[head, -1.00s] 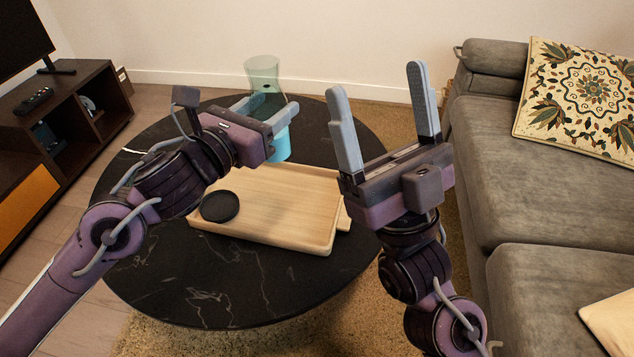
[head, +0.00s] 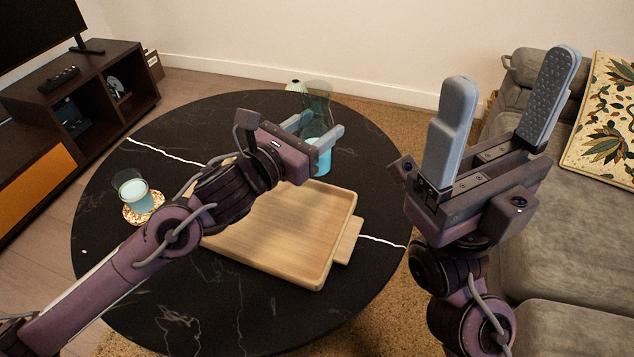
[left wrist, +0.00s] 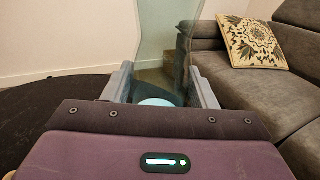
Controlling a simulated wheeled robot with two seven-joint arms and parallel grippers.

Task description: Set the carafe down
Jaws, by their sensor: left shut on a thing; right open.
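The carafe (head: 318,98) is clear, greenish glass with light blue liquid low in it. My left gripper (head: 321,130) is shut around its middle and holds it upright. In the head view its base shows just beyond the far edge of the wooden tray (head: 318,285); whether it touches the black table I cannot tell. In the left wrist view the carafe's glass (left wrist: 168,28) rises between the two fingers, with the liquid below. My right gripper (head: 500,125) is open and empty, raised on the right side, apart from the carafe.
The round black marble table (head: 370,270) bears the tray, partly hidden by my left arm. A glass of blue liquid (head: 137,194) stands on a patterned coaster at the left. A small pale object (head: 295,85) shows behind the carafe. A grey sofa (head: 560,240) is at the right.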

